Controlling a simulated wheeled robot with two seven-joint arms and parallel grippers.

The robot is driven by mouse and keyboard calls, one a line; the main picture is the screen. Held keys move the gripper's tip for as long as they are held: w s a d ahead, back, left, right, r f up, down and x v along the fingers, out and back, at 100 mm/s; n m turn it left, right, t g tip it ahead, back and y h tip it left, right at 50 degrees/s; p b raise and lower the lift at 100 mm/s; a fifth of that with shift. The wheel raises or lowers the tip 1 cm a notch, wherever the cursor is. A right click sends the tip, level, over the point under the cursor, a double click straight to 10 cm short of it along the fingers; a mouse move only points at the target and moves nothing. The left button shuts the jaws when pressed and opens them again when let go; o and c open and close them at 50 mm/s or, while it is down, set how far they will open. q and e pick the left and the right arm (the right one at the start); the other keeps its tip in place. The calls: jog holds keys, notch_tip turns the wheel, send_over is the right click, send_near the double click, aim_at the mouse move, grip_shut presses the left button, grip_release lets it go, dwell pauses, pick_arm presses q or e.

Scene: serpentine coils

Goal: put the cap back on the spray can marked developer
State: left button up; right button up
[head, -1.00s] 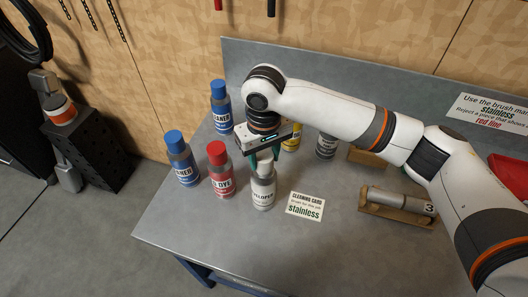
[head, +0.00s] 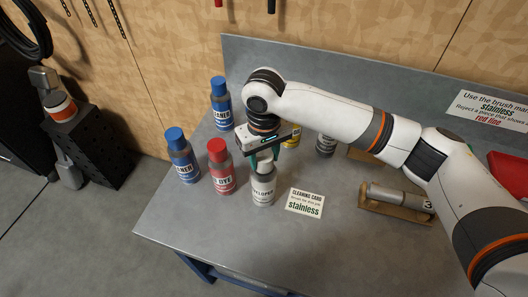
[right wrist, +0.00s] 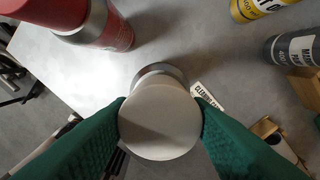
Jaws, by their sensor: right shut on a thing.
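The spray can marked developer (head: 263,188) stands upright near the front of the bench, with a pale body. My right gripper (head: 264,160) is directly above it, shut on the white cap (right wrist: 160,122). In the right wrist view the two green fingers press on opposite sides of the round cap, and a grey rim of the can (right wrist: 160,70) shows behind it. The cap is over the can's top; I cannot tell whether it is seated or just above it. My left gripper is not in view.
A red dye can (head: 221,168) stands close left of the developer can, with blue-capped cleaner cans (head: 182,157) beyond. Yellow (head: 292,136) and grey (head: 326,146) cans stand behind. A cleaning card (head: 305,203) lies to the right. The bench front is clear.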

jog(key=shift+f+p, duration=0.25)
jog(key=shift+p, duration=0.8)
dwell(1.0)
jog(key=o, duration=1)
jog(key=shift+o, duration=0.5)
jog(key=o, duration=0.4)
